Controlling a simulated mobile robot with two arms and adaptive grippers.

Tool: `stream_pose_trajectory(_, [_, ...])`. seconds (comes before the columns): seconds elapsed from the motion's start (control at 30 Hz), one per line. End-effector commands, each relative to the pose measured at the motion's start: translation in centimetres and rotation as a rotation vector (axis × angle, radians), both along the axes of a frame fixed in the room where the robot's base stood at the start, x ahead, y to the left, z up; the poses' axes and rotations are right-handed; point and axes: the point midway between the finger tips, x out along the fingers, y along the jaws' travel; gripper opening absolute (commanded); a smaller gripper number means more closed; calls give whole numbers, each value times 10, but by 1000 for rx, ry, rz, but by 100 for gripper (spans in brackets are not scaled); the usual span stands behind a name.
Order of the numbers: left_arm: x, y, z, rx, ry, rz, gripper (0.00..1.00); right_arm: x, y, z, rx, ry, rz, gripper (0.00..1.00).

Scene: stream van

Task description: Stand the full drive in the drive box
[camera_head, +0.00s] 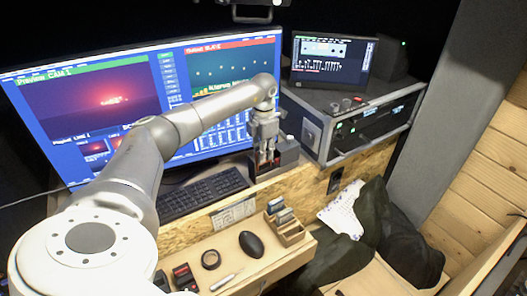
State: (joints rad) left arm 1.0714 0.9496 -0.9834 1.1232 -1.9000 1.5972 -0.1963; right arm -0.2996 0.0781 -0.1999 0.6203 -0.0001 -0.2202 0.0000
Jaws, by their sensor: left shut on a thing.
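My left gripper (266,157) reaches over the desk from the left, pointing down at a small dark dock (287,153) right of the keyboard. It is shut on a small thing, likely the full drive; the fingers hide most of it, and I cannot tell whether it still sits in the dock. The drive box (291,236) is a small wooden box with slots on the lower wooden shelf, nearer to me. Drives (279,213) stand in its rear part; its front part looks empty. My right gripper is not in view.
A keyboard (203,192) and a wide monitor (110,100) are behind. A rack case (355,120) stands right; dark cloth (385,235) lies beside the shelf.

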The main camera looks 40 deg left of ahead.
Motion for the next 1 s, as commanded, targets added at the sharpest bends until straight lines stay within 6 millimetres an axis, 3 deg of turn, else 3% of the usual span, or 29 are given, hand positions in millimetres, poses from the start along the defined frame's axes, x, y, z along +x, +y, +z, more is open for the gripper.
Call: stream_pose_trajectory(1.0, [0, 0, -23, 0, 0, 0, 0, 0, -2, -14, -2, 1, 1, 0])
